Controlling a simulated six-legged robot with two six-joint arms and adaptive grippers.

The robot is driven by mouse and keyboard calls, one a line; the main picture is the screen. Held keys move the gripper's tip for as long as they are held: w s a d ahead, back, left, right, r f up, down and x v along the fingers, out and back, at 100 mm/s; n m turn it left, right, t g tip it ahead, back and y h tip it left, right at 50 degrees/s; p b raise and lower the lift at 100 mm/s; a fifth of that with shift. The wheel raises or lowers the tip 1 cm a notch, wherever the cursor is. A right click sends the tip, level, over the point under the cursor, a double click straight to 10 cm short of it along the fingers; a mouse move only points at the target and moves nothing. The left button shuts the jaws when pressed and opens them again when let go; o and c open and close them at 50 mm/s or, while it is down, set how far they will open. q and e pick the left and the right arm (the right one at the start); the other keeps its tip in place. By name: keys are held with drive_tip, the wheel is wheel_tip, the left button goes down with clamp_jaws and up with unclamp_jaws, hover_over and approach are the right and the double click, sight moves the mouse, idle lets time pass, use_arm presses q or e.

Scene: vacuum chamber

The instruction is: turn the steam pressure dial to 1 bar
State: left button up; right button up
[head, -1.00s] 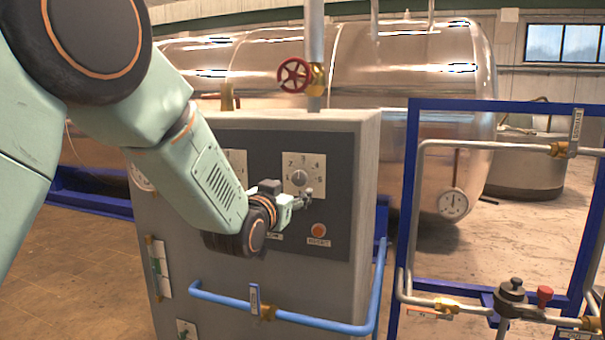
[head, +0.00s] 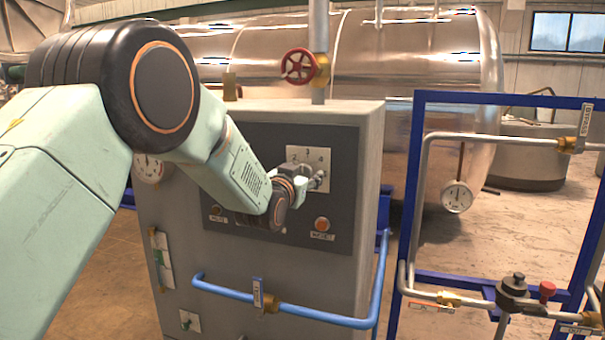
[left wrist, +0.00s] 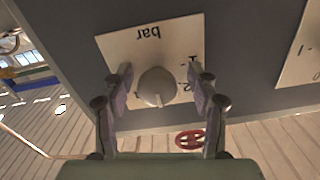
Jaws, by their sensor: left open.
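The steam pressure dial's white plate (head: 295,153) is on the dark front panel of the grey cabinet, with numbers showing along its top. My left gripper (head: 319,181) is in front of the plate and hides the dial's knob in the head view. In the left wrist view the plate (left wrist: 125,48) appears upside down, with "bar" printed on it. The round pale knob (left wrist: 158,86) lies between the two fingers of my open left gripper (left wrist: 161,92). I see gaps beside the knob; its pointer direction is unclear. My right gripper is not in view.
A second white plate (left wrist: 305,50) is beside the dial in the left wrist view. Below the dial are an orange-red button (head: 322,224) and a blue pipe (head: 225,291). A red valve wheel (head: 299,66) stands above the cabinet. A blue pipe frame (head: 412,190) is to the right.

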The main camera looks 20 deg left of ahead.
use_arm(q)
drive_tip(key=shift+s+d+r, duration=0.2)
drive_tip(key=shift+s+d, duration=0.05)
drive_tip(key=shift+d, duration=0.05)
drive_tip(key=shift+c, duration=0.5)
drive_tip(key=shift+w+a+f, duration=0.2)
drive_tip(key=shift+w, duration=0.1)
drive_tip(key=c, duration=0.6)
drive_tip(key=shift+r, duration=0.1)
drive_tip(key=c, duration=0.5)
